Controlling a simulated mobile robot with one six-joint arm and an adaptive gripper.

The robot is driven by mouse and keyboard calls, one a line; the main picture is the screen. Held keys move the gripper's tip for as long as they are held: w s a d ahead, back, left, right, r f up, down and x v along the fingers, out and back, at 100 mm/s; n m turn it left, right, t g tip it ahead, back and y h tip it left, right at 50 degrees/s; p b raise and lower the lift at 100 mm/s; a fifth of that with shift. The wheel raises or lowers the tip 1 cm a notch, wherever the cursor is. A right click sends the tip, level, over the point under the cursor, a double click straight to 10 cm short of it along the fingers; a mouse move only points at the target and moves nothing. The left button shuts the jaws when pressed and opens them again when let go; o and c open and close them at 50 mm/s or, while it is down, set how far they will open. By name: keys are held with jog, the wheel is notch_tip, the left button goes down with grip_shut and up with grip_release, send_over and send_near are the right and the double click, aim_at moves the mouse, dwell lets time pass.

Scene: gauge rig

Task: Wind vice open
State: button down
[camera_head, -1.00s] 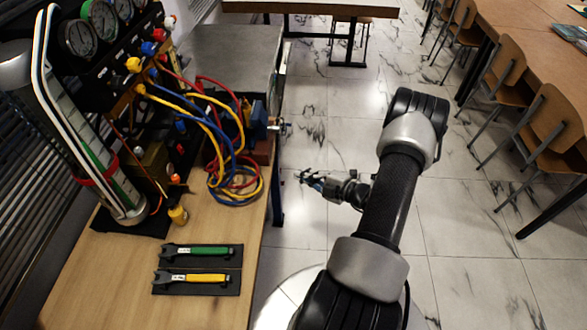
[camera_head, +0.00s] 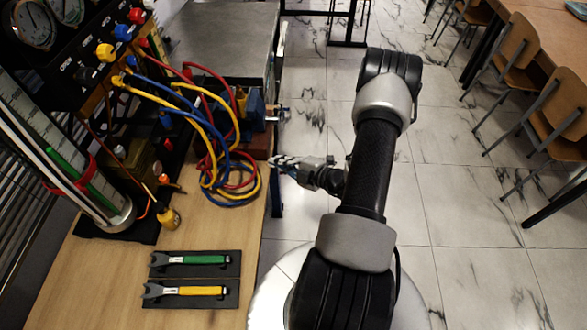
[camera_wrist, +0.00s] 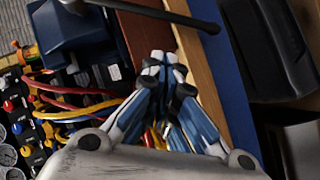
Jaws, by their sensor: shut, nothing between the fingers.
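The blue vice (camera_head: 255,106) sits on a red-brown block (camera_head: 262,147) at the right edge of the wooden bench. Its metal screw end and handle (camera_head: 278,116) stick out past the bench edge to the right. In the wrist view the blue vice body (camera_wrist: 80,28) is at upper left, and the dark handle bar (camera_wrist: 165,13) crosses the top. My gripper (camera_head: 274,160) is at the bench edge, below the handle in the head view. In the wrist view its fingertips (camera_wrist: 160,62) are together and empty, apart from the bar; whether they touch the block is unclear.
Yellow, blue and red hoses (camera_head: 228,170) lie coiled left of my gripper. The gauge rig (camera_head: 75,60) stands at left. A green-handled wrench (camera_head: 195,260) and a yellow-handled wrench (camera_head: 190,291) lie on dark mats. Open tiled floor (camera_head: 440,210) is to the right.

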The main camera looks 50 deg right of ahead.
jog(key=shift+w+d+f+b, duration=0.45)
jog(key=shift+w+d+f, duration=0.4)
jog(key=shift+w+d, duration=0.3)
